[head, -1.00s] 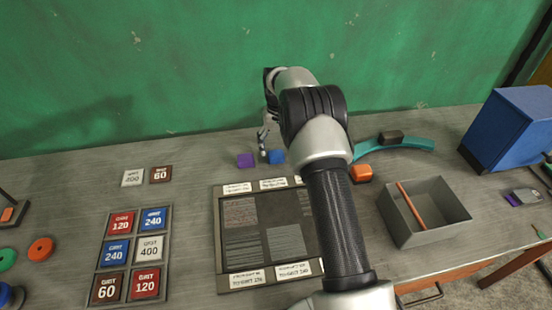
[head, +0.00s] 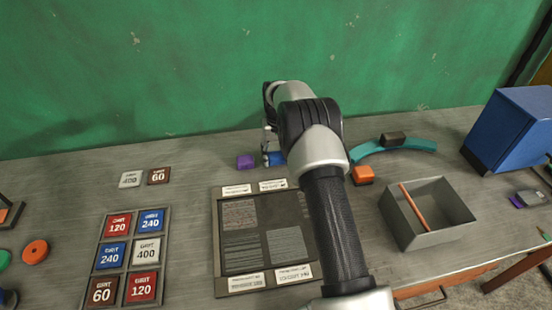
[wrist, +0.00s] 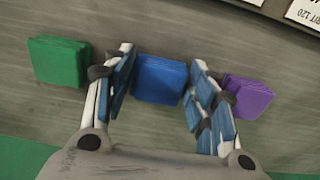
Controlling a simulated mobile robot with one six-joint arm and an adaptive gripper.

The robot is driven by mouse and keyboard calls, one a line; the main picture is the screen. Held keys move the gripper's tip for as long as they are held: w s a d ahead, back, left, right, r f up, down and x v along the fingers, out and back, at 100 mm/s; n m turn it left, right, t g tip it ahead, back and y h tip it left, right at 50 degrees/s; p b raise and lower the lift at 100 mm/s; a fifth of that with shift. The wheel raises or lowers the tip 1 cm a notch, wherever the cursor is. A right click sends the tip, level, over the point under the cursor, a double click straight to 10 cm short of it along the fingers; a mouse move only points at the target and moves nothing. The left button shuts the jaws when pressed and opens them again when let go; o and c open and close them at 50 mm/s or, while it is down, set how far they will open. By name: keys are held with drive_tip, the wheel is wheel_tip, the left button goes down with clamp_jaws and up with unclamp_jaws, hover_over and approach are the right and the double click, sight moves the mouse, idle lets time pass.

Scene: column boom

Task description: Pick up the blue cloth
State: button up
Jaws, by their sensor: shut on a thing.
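The blue cloth (wrist: 160,79), a folded square pad, lies on the bench between my fingers in the wrist view. My gripper (wrist: 160,88) is shut on it, with one finger at its left edge and the other at its right edge. In the head view the blue cloth (head: 274,159) shows only partly below my gripper (head: 270,148), near the green wall, with my arm covering its right side.
A purple cloth (wrist: 246,96) lies close by the right finger and a green cloth (wrist: 59,62) left of the left finger. A dark framed board (head: 240,268), a grit-label rack (head: 101,240), an orange block (head: 363,175) and a grey open box (head: 440,235) stand nearby.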

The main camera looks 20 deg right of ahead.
drive_tip(key=c, duration=0.4)
